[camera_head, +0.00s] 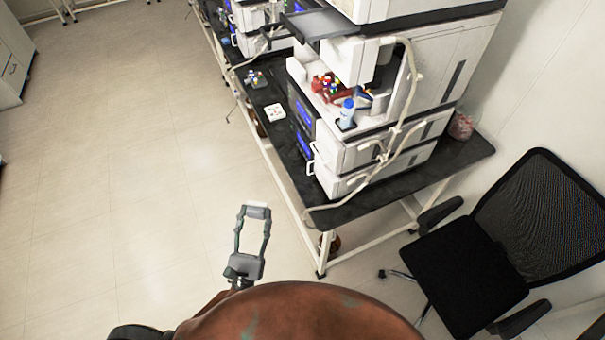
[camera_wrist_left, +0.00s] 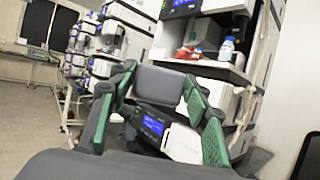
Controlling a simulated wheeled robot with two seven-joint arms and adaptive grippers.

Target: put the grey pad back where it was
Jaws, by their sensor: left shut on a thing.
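My left gripper (camera_head: 256,212) reaches out above the floor, to the left of the bench's near end. It is shut on the grey pad (camera_wrist_left: 160,84), a small block with rounded edges held crosswise between the fingertips. The pad also shows in the head view (camera_head: 258,211) as a light grey piece at the tip of the gripper. It is clear of the bench. The right gripper is not in view.
A black-topped bench (camera_head: 365,203) carries stacked white instruments (camera_head: 345,150). A blue-capped bottle (camera_head: 347,112) and red items (camera_head: 325,86) stand on a shelf. A white card (camera_head: 275,112) lies at the bench's left edge. A black chair (camera_head: 465,265) stands right. Floor at left is free.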

